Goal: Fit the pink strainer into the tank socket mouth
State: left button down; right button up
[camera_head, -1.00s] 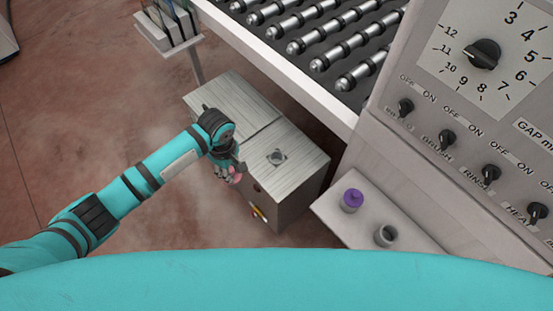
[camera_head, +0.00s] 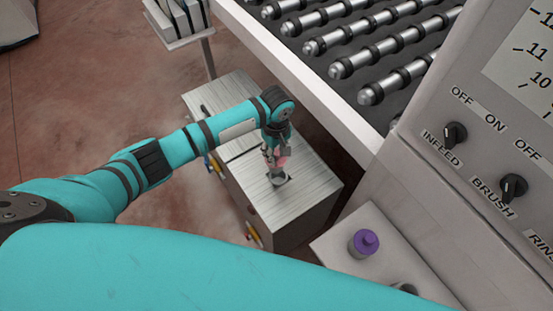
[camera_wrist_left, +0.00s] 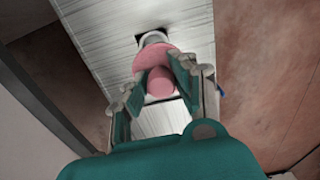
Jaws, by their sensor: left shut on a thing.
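The pink strainer (camera_head: 282,161) is held between the fingers of my left gripper (camera_head: 275,153), over the metal-topped tank (camera_head: 312,181). In the left wrist view the strainer (camera_wrist_left: 159,78) shows as a pink cap with a wider rim, clasped by my left gripper (camera_wrist_left: 168,75). The socket mouth (camera_head: 278,178) is a round grey collar on the tank top, just below the strainer. In the left wrist view the collar (camera_wrist_left: 153,38) shows right beyond the strainer's rim. I cannot tell whether they touch. My right gripper is not in view.
A roller conveyor (camera_head: 350,60) stands beyond the tank. A control panel with knobs (camera_head: 455,135) is at the right. A purple-capped bottle (camera_head: 364,243) stands on a pale shelf (camera_head: 345,225) near the tank. Reddish floor lies open at the left.

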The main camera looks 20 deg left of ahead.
pick_arm(q)
jog(key=shift+w+d+f, duration=0.2)
jog(key=shift+w+f, duration=0.2)
jog(key=shift+w, duration=0.05)
jog(key=shift+w+d, duration=0.15)
jog(key=shift+w, duration=0.05)
jog(key=shift+s+r, duration=0.1)
jog(key=shift+r+p, duration=0.1)
jog(key=shift+p, duration=0.25)
jog(key=shift+f, duration=0.25)
notch_tip(320, 180, down, 3)
jog(key=shift+r+b, duration=0.1)
jog(key=shift+b, duration=0.4)
notch_tip(320, 180, down, 2)
jog(key=shift+f+b, duration=0.1)
jog(key=shift+b, duration=0.3)
jog(key=shift+f, duration=0.4)
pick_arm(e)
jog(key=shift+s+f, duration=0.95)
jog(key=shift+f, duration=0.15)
